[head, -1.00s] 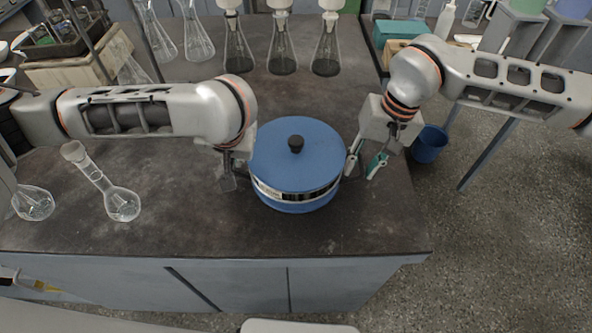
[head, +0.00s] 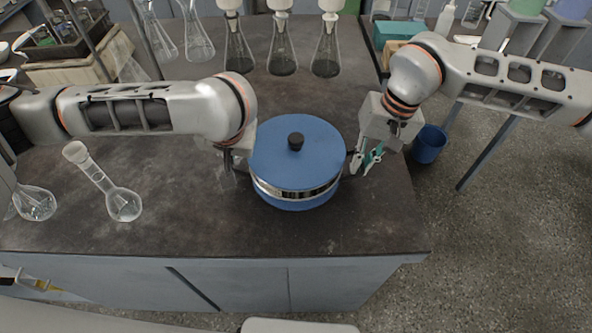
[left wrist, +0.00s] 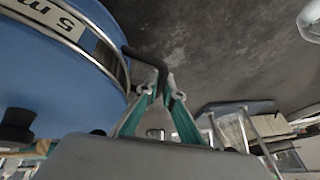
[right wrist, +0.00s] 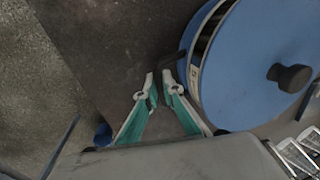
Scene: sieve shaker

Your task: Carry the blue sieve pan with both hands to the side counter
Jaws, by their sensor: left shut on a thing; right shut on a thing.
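The blue sieve pan (head: 275,164) is round and level, with a black knob (head: 295,141) and a metal band round its side. It is at the dark counter's front; whether it touches the top is unclear. Its label (left wrist: 57,20) shows in the left wrist view. My left gripper (head: 228,163) is shut on the left black handle (left wrist: 140,57), with its fingertips (left wrist: 161,88) beside the pan wall. My right gripper (head: 361,162) is shut on the right handle (right wrist: 173,59), with its fingertips (right wrist: 161,86) showing in the right wrist view.
The dark counter (head: 230,230) is bare in front and ends at the right. A blue bucket (head: 429,145) and open floor (head: 500,240) are beyond that edge.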

